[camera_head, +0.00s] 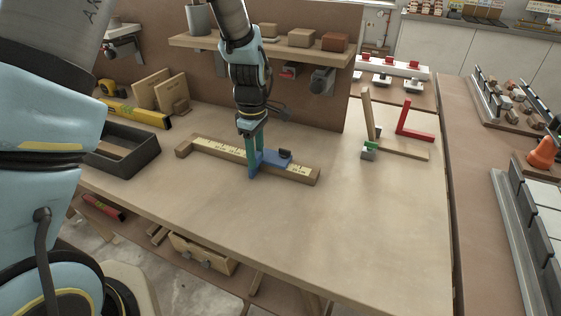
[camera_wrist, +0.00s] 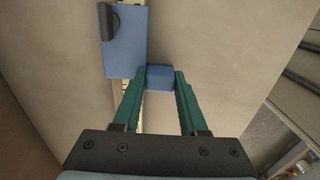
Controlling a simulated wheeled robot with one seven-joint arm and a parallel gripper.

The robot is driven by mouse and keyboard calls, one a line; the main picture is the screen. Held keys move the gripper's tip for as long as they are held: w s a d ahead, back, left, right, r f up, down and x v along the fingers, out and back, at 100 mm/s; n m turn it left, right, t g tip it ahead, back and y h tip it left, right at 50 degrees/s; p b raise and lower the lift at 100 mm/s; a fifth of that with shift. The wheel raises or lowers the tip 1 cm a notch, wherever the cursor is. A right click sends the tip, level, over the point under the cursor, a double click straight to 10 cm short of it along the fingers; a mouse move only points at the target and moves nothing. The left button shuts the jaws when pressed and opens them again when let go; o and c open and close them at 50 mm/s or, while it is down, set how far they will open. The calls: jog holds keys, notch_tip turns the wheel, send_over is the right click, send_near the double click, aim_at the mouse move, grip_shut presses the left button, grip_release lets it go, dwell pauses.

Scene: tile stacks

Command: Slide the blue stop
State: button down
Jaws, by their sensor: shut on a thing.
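The blue stop (camera_head: 274,159) sits on a wooden rail (camera_head: 222,149) with a yellow measuring scale, on the workbench. A dark knob (camera_head: 285,154) is on top of the stop. In the wrist view the stop's flat blue plate (camera_wrist: 125,45) lies at upper left, with a smaller blue block (camera_wrist: 159,77) beside its lower corner. My gripper (camera_head: 253,167) reaches down to the left end of the stop, with green fingers. In the wrist view my gripper (camera_wrist: 160,80) has its fingertips on either side of the small blue block, shut on it. Part of the scale is hidden behind my fingers.
A dark open tray (camera_head: 125,150) stands left of the rail. A wooden square with a green clip (camera_head: 371,145) and a red L-shaped piece (camera_head: 415,128) are at right. A shelf (camera_head: 270,47) with blocks hangs behind. The front of the bench is clear.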

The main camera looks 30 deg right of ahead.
jog(key=w+a, duration=0.1)
jog(key=w, duration=0.1)
jog(key=w+a, duration=0.1)
jog(key=w, duration=0.1)
jog(key=w+a, duration=0.2)
jog(key=shift+w, duration=0.3)
jog(key=shift+c, duration=2.2)
grip_release()
jog(key=shift+r, duration=0.1)
notch_tip(320, 180, up, 11)
jog(key=b, duration=0.2)
jog(key=shift+a+f, duration=0.15)
jog(key=shift+f, duration=0.05)
